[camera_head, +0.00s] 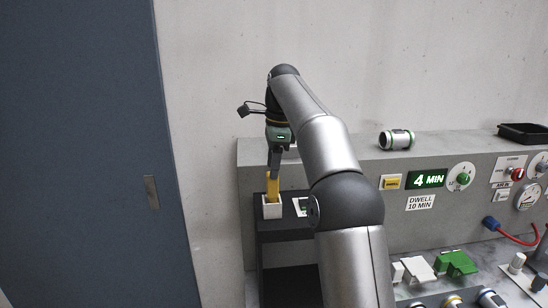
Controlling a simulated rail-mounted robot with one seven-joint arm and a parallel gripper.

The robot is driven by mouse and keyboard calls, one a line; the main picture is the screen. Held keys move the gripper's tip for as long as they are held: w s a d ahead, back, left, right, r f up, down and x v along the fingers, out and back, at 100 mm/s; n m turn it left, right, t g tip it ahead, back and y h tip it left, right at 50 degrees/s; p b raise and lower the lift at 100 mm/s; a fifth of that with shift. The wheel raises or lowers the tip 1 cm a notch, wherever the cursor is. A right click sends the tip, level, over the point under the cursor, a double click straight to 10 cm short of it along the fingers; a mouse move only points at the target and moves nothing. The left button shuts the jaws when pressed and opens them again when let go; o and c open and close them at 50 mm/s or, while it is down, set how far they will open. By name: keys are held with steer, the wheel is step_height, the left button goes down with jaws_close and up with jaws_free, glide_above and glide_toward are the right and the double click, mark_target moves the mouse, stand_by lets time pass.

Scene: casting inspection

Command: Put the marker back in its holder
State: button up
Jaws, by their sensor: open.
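A yellow marker (272,188) stands roughly upright in a small white square holder (271,209) on a black stand. My gripper (274,168) is directly above it, pointing down, with its fingers at the marker's upper part. The jaws are open; whether a finger touches the marker I cannot tell. The marker's lower end is hidden inside the holder.
The black stand (284,227) sits against a grey bench with a raised back ledge (350,160). Dials, a "4 MIN" sign (428,180), and green and white parts (455,263) are at right. A dark blue door (80,150) is at left.

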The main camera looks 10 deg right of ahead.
step_height(320, 180, up, 2)
steer(key=shift+d, duration=0.1)
steer(key=shift+s+r, duration=0.1)
steer(key=s+a+f+n+h, duration=0.1)
steer(key=s+f+n, duration=0.4)
steer(key=s, duration=0.5)
steer(key=s+a+f+n, duration=0.1)
steer(key=s+f+n, duration=0.2)
steer(key=s+n, duration=0.6)
steer(key=s+d+f+n+t+b, duration=0.1)
steer(key=s+f+n+b, duration=0.2)
steer(key=s+f, duration=1.4)
steer(key=shift+s+d+n, duration=0.15)
steer(key=shift+s+n, duration=0.5)
steer(key=shift+n, duration=0.45)
